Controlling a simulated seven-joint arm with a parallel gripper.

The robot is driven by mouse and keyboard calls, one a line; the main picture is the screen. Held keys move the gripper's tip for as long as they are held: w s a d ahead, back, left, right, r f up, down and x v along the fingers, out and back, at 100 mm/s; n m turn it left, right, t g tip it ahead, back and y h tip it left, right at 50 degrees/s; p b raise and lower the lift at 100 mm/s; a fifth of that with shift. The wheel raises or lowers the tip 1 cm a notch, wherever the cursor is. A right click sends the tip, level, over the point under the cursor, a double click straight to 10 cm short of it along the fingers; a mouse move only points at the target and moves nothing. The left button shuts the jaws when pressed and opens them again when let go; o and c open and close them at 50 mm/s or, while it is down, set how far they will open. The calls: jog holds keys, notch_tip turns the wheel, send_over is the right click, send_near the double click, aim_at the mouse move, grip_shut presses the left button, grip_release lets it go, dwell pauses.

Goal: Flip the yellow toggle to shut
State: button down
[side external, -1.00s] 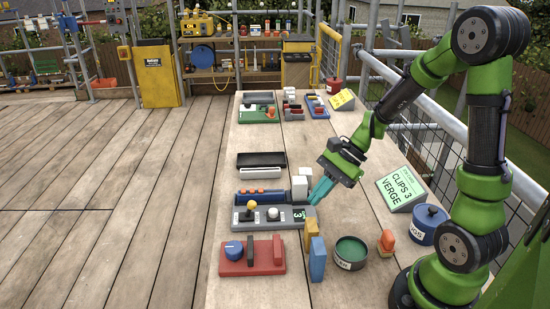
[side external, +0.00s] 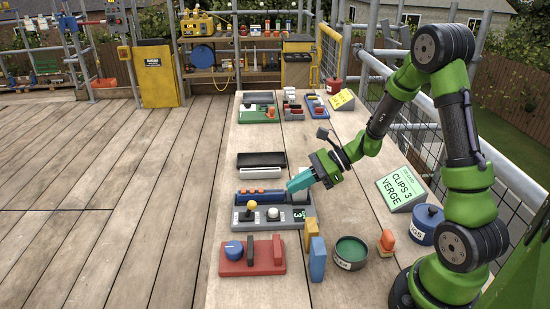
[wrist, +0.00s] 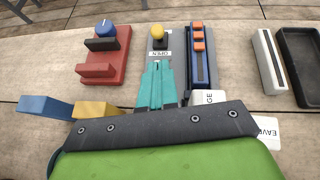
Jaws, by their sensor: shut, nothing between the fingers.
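The yellow toggle (side external: 252,205) stands on a grey panel (side external: 241,221), which also carries a white knob (side external: 273,213) and a small display reading 3. In the wrist view, the toggle's yellow ball (wrist: 158,31) is beyond my fingertips, and a label reading OPEN is on the panel between them. My gripper (side external: 290,186) has teal fingers, shut and empty, slanting down to the left above the panel's right end. In the wrist view the gripper (wrist: 159,66) points at the toggle, apart from it, and hides the white knob.
A blue rack (side external: 262,193) with orange blocks lies just behind the panel. A red block with a blue knob (side external: 234,249) sits in front. Yellow and blue upright pieces (side external: 317,262) and a green-topped tin (side external: 350,250) stand at front right. A black tray (side external: 262,159) lies farther back.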

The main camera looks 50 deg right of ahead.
aim_at(269, 211)
jog(key=x, duration=0.8)
jog(key=shift+a+f, duration=0.1)
jog(key=shift+a, duration=0.05)
jog(key=shift+w+a+r+g+h, duration=0.3)
jog(key=shift+r+g+h, duration=0.2)
jog(key=shift+g+h, duration=0.15)
jog(key=shift+w+a+r+g+h, duration=0.15)
jog(key=shift+r+g+h, duration=0.1)
jog(key=shift+g, duration=0.1)
jog(key=g+h, duration=0.1)
jog(key=w+a+r+g+h, duration=0.1)
jog(key=shift+w+a+h, duration=0.3)
jog(key=shift+w+a+r, duration=0.15)
jog(key=shift+w+a, duration=0.2)
jog(key=shift+w, duration=0.05)
jog(key=shift+r, duration=0.1)
jog(key=shift+r, duration=0.75)
